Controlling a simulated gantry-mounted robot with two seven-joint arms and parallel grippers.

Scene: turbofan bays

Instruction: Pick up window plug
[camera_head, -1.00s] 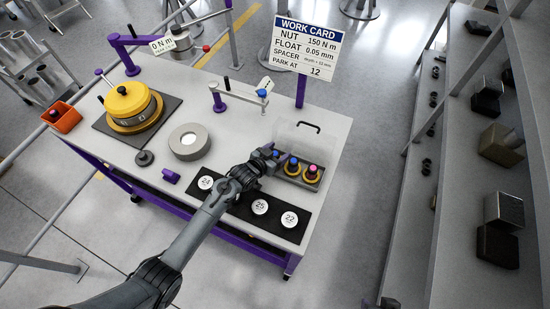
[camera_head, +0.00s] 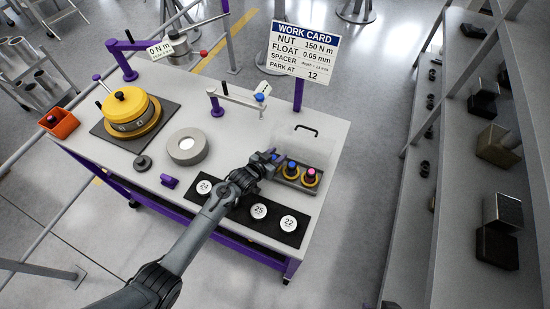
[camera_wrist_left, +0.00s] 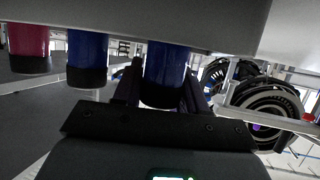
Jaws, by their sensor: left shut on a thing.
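Small plugs with coloured tops stand in a grey tray (camera_head: 303,185) at the right side of the bench. My left gripper (camera_head: 272,158) is at the tray's left end, shut on a blue plug (camera_wrist_left: 165,72). In the left wrist view this plug, blue with a dark end, sits between the two fingers. Beside it are another blue plug (camera_head: 292,164) and a pink plug (camera_head: 311,172), both apart from the gripper. The gripper hides much of the held plug in the head view. I cannot tell whether it is clear of the tray. My right gripper is not in view.
A clear cover with a dark handle (camera_head: 306,130) stands behind the plugs. A black mat (camera_head: 272,222) with several numbered discs lies in front. A grey ring (camera_head: 187,146), a yellow-topped housing (camera_head: 127,105) and an orange bin (camera_head: 60,123) are to the left. A work card (camera_head: 302,52) stands behind.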

